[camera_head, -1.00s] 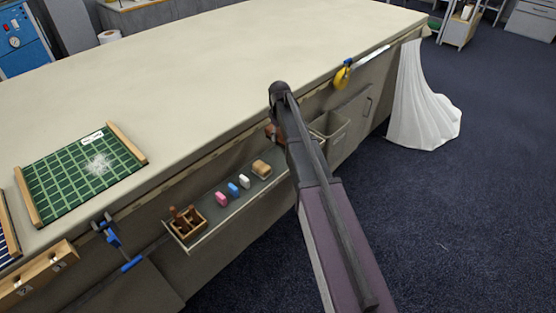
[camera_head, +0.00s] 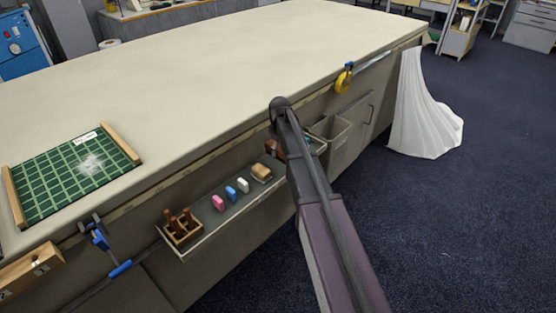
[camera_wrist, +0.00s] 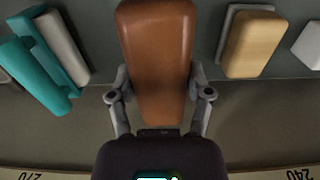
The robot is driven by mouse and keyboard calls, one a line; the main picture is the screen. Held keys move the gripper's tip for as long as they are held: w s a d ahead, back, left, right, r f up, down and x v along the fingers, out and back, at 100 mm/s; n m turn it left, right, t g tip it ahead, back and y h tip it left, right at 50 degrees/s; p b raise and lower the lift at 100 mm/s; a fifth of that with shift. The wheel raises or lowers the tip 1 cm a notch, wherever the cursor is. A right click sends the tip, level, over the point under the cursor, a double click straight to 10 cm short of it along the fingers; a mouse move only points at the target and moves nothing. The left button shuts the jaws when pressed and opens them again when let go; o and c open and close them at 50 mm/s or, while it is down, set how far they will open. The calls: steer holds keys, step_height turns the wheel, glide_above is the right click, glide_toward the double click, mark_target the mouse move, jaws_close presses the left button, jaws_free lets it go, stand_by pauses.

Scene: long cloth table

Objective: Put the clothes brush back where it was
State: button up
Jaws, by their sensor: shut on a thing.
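The clothes brush is a long brown block, and in the wrist view its brown back (camera_wrist: 156,60) fills the middle. My gripper (camera_wrist: 160,90) is shut on it, with one finger on each side. In the head view a small brown part of the brush (camera_head: 273,147) shows left of my arm, at the right part of the narrow grey shelf (camera_head: 215,217) on the table's side. My arm hides the rest. I cannot tell whether the brush touches the shelf.
A tan block (camera_head: 261,172) lies on the shelf close left of the brush, then white, blue and pink blocks (camera_head: 218,203) and a wooden caddy (camera_head: 181,239). A grey bin (camera_head: 340,140) hangs to the right. Teal items (camera_wrist: 35,75) lie beside the brush. The tabletop overhangs.

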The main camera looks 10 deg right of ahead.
mark_target(279, 156)
stand_by(0.3)
steer(key=shift+f+b, duration=1.85)
steer(key=shift+b, duration=0.05)
steer(key=shift+f, duration=0.15)
steer(key=o, duration=1.1)
step_height(279, 156, up, 12)
steer(key=p, duration=1.2)
steer(key=shift+r, duration=0.2)
